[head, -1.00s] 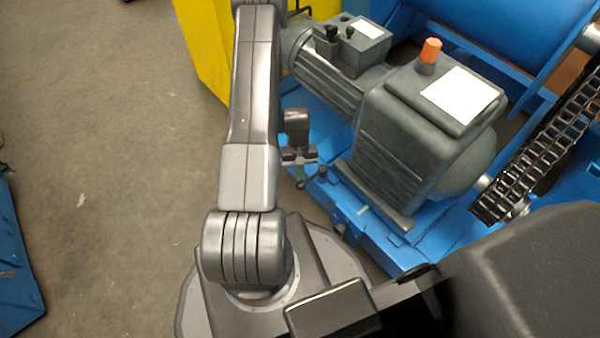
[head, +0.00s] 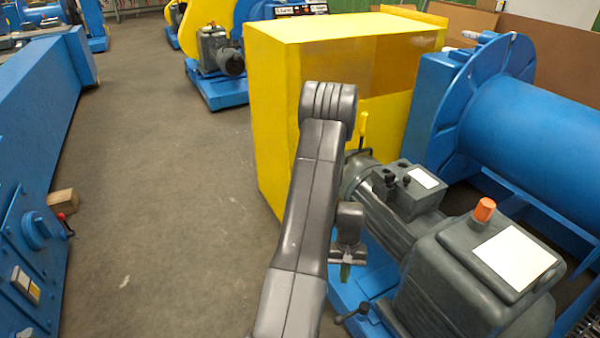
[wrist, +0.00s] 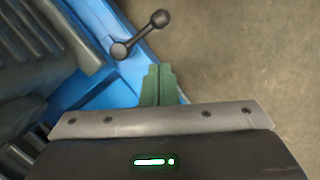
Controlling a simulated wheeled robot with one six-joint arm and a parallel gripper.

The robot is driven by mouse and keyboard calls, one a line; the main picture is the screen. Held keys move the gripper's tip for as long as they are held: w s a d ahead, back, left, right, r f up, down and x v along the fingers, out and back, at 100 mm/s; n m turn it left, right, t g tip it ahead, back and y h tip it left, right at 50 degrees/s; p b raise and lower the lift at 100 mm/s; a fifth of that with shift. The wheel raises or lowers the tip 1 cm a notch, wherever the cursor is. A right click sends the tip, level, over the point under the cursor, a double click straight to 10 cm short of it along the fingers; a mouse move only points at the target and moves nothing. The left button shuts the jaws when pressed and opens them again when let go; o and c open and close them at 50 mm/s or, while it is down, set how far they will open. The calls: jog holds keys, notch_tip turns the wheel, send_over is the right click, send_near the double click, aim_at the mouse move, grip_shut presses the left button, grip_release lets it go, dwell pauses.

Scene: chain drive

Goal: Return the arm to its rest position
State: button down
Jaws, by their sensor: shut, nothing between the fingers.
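My gripper (wrist: 158,84) shows in the wrist view as two green fingers pressed together, with nothing between them. They point toward the edge of a blue base frame and the floor beside it. In the head view my gripper (head: 345,271) hangs beside my raised grey arm, small and partly hidden, left of a dark grey motor. A dark crank handle with a ball end (wrist: 140,35) lies just beyond the fingertips in the wrist view, apart from them. The handle (head: 352,314) also shows low in the head view.
The grey motor and gearbox (head: 455,285) with an orange cap stand close on the right. A yellow cabinet (head: 272,120) stands behind the arm, and a blue drum (head: 535,135) is at the right. Blue machinery (head: 35,190) lines the left. The floor (head: 160,200) between is clear.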

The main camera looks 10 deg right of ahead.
jog(key=b+x, duration=0.4)
jog(key=x, duration=0.9)
jog(key=shift+f+b, duration=0.3)
jog(key=shift+f, duration=0.1)
jog(key=shift+s+r, duration=0.1)
jog(key=shift+r, duration=0.05)
jog(key=a+p+v, duration=0.1)
jog(key=p+v, duration=0.4)
jog(key=v, duration=0.8)
jog(key=d+b+x, duration=0.1)
jog(key=b+x, duration=0.4)
jog(key=x, duration=0.9)
jog(key=w+d+m, duration=0.1)
jog(key=w+m, duration=0.1)
jog(key=m, duration=0.1)
jog(key=w+d+m+t+y+p, duration=0.1)
jog(key=w+m, duration=0.1)
jog(key=m, duration=0.2)
jog(key=w+d+m+y, duration=0.1)
jog(key=w+m, duration=0.1)
jog(key=m, duration=0.1)
jog(key=shift+w+d+r+m+t, duration=0.3)
jog(key=shift+w+r+m+t, duration=0.05)
jog(key=shift+r+m+t, duration=0.05)
jog(key=shift+r, duration=0.1)
